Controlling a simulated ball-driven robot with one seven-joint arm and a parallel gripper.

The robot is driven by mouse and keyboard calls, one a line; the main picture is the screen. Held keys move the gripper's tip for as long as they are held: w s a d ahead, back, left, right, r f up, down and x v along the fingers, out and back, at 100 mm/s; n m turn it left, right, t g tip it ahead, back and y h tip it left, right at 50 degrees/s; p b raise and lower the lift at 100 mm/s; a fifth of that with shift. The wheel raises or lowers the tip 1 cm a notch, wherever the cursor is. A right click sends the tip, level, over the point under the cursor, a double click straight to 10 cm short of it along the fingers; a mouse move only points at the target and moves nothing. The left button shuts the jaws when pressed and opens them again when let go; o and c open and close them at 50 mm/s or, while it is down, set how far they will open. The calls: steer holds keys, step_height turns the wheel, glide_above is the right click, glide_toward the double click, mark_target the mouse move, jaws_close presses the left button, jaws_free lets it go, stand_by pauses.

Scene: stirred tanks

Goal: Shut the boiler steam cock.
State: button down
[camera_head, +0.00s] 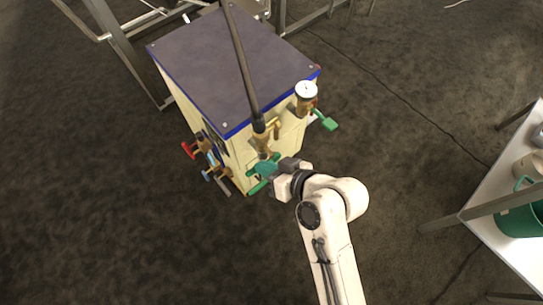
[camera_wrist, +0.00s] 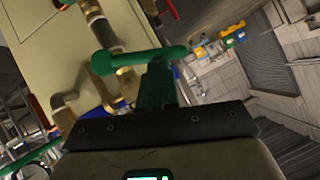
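The boiler is a cream box (camera_head: 185,100) with a dark, blue-edged lid. A black steam pipe (camera_head: 243,65) comes down to a brass cock (camera_head: 262,140) on its near corner. A green lever (camera_head: 254,187) shows by my gripper (camera_head: 266,170), partly covered by it. In the wrist view the green lever (camera_wrist: 112,62) lies crosswise at the tips of my gripper (camera_wrist: 158,72), reaching out on both sides. My green fingers look closed together, against or very near the lever. I cannot tell whether they touch it. The brass fitting (camera_wrist: 102,32) shows behind the lever.
A pressure gauge (camera_head: 306,91) and another green lever (camera_head: 325,120) are right of the cock. Red (camera_head: 188,150) and blue (camera_head: 208,175) handles stick out on the boiler's left side. A white table (camera_head: 500,225) with a green bucket (camera_head: 520,215) stands right. Carpet between is clear.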

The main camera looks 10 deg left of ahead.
steer(key=shift+s+a+f+n+t+h+p, duration=0.25)
steer(key=shift+s+f+n+t+h+p, duration=0.15)
steer(key=shift+f, duration=0.2)
steer(key=shift+s+a+f+n+t+h+p, duration=0.15)
steer(key=shift+s+a+f+n+t+h, duration=0.15)
steer(key=shift+f+n, duration=0.25)
steer(key=shift+f, duration=0.2)
steer(key=shift+r, duration=0.1)
steer(key=a+r+p+v, duration=0.1)
steer(key=p+v, duration=0.4)
steer(key=v, duration=0.8)
steer(key=shift+w+a+r+p, duration=0.3)
steer(key=shift+w+r, duration=0.05)
steer(key=shift+r, duration=0.3)
